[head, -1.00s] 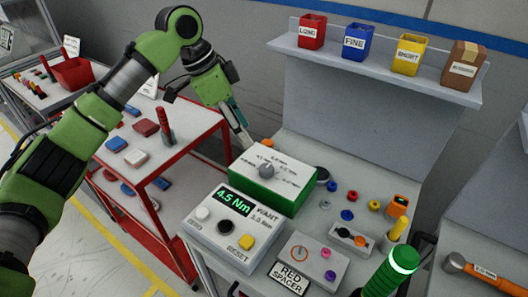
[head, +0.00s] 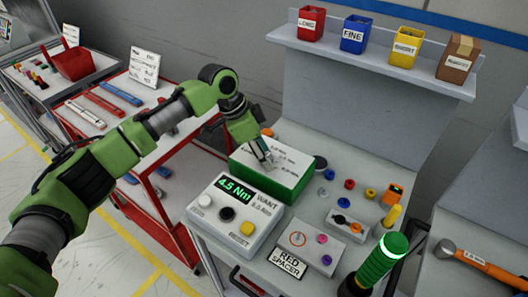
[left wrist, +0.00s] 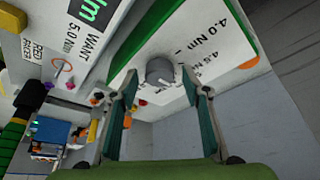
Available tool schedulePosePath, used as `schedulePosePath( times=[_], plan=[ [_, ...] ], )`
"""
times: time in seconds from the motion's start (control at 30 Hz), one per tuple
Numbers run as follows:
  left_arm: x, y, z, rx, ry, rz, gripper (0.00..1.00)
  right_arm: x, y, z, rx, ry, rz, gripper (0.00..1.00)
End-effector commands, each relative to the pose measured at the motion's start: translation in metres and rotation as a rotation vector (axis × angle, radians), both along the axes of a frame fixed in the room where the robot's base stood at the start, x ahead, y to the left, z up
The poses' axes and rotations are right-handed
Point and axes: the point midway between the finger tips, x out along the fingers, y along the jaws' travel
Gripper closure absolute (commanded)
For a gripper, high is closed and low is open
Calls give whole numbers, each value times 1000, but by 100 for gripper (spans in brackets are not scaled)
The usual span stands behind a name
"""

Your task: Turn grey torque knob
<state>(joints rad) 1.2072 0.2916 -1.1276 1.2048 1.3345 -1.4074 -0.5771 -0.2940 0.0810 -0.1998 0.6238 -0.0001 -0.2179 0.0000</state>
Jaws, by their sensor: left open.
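The grey torque knob (left wrist: 159,71) sits on the white dial face of a green box (head: 262,185) on the workbench. In the left wrist view it lies between the spread fingertips of my left gripper (left wrist: 157,75), with a gap visible on each side; whether they reach down around it I cannot tell. In the head view my open left gripper (head: 262,155) is over the dial and hides the knob. The grey display unit (head: 235,212) reads 4.5 Nm and is marked WANT 5.0 Nm. My right gripper is not in view.
Several small coloured parts (head: 349,184) lie right of the box. A green cylindrical tool (head: 383,262) stands at the front right. A RED SPACER fixture (head: 309,250) is at the front. A shelf (head: 370,62) with bins is behind. A red cart (head: 150,178) stands left.

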Motion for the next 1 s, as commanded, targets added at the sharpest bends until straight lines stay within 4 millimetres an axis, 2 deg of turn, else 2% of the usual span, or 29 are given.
schedulePosePath(
  times=[0.17,0.2,0.33,0.37,0.73,1.0],
  plan=[
    [0,0,-1,0,0,0,57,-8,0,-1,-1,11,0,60],
    [0,0,0,0,0,0,60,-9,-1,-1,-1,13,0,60],
    [0,0,0,0,0,0,93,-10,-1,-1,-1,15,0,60],
    [0,0,0,0,0,0,95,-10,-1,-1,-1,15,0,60],
    [0,-1,0,0,2,-44,95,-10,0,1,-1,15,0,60],
    [1,-1,0,-3,4,-211,95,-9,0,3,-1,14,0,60]
  ],
)
